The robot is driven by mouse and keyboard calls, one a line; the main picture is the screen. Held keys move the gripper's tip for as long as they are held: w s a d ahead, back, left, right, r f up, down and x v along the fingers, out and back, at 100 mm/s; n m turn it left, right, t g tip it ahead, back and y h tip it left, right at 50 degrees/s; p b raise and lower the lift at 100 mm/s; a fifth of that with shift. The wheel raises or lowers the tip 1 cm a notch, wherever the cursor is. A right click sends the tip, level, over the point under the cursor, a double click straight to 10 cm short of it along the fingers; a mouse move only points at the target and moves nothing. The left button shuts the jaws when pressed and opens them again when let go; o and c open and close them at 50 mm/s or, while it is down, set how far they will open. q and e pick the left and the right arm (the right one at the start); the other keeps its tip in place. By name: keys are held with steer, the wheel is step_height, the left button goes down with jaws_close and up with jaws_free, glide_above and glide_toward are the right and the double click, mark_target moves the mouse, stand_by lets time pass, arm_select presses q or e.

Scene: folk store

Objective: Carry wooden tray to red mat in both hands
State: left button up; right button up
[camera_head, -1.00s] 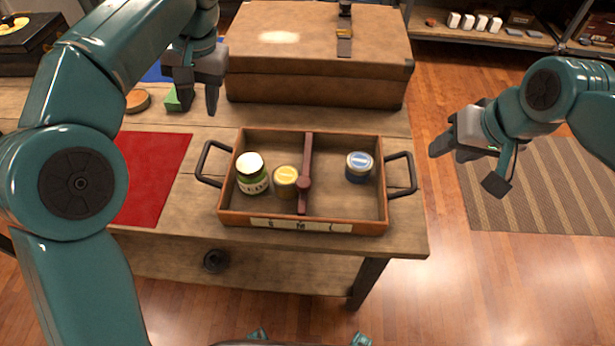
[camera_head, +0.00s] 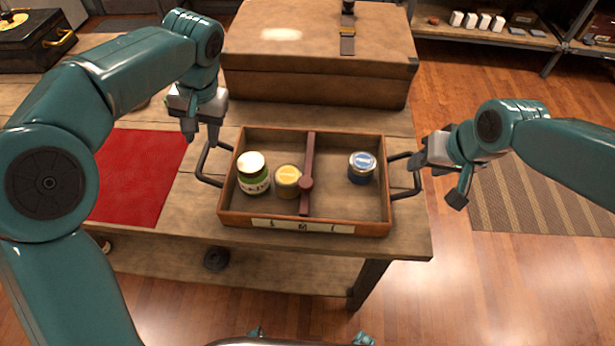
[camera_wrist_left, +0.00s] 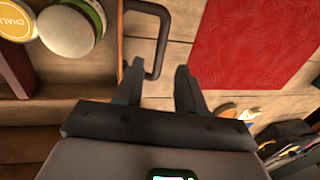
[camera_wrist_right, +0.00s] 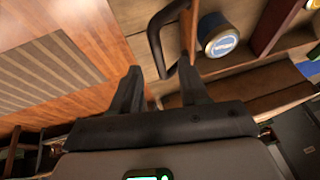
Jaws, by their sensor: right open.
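The wooden tray (camera_head: 345,208) sits level on the wooden table, with a dark handle at each end. It holds a green jar (camera_head: 253,180), a yellow-lidded jar (camera_head: 288,184) and a blue-lidded jar (camera_head: 361,169). The red mat (camera_head: 135,180) lies flat to the left of the tray. My left gripper (camera_head: 203,138) is open just above the left handle (camera_head: 203,165); in the left wrist view the handle (camera_wrist_left: 163,35) reaches between its fingers. My right gripper (camera_head: 417,165) is open at the right handle; in the right wrist view that handle (camera_wrist_right: 154,42) reaches between the fingertips (camera_wrist_right: 160,75).
A large brown case (camera_head: 315,60) stands on the table behind the tray. The table's front edge is close to the tray's front wall. A striped rug (camera_head: 540,195) lies on the floor at right. My left arm overlaps the mat's left side in the head view.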

mark_target(204, 154)
arm_select(q)
steer(key=x, duration=0.6)
steer(key=shift+f, duration=0.4)
arm_select(e)
steer(key=x, duration=0.6)
steer(key=shift+w+f, duration=0.15)
steer(key=shift+f, duration=0.25)
arm_select(q)
steer(key=shift+s+f, duration=0.2)
arm_select(e)
steer(key=shift+f, duration=0.2)
arm_select(q)
steer(key=shift+a, duration=0.1)
steer(key=shift+w+f, duration=0.15)
arm_select(e)
steer(key=shift+w+a+f, duration=0.1)
arm_select(q)
jaws_close()
arm_select(e)
jaws_close()
